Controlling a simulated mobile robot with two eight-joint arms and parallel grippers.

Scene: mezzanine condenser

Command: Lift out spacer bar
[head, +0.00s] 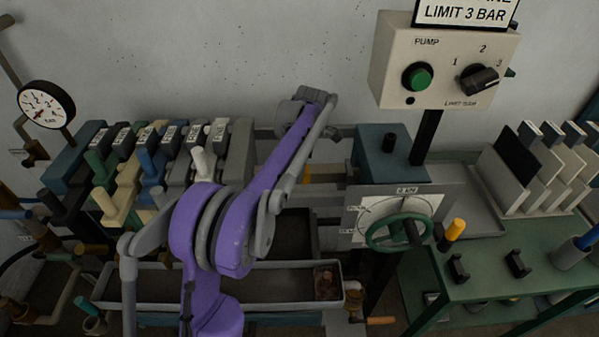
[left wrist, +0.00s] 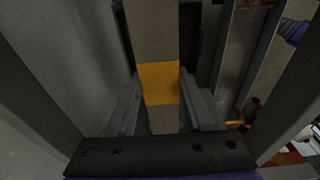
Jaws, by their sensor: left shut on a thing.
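The spacer bar (left wrist: 155,35) shows in the left wrist view as a pale beige bar with an orange-yellow band (left wrist: 158,82). My left gripper (left wrist: 161,100) is shut on the bar, with a grey finger on each side near the band. In the head view a small yellow patch, likely the same band (head: 307,173), shows beside my purple arm. The arm hides most of the bar and the gripper there. The bar's lower end is out of sight. My right gripper is in neither view.
Several labelled plates (head: 150,165) stand in a row at left, behind a long tray (head: 160,296). To the right are a green handwheel (head: 398,232), a pump box (head: 443,62) on a post, and a green bench (head: 520,295) with a rack of plates (head: 545,165).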

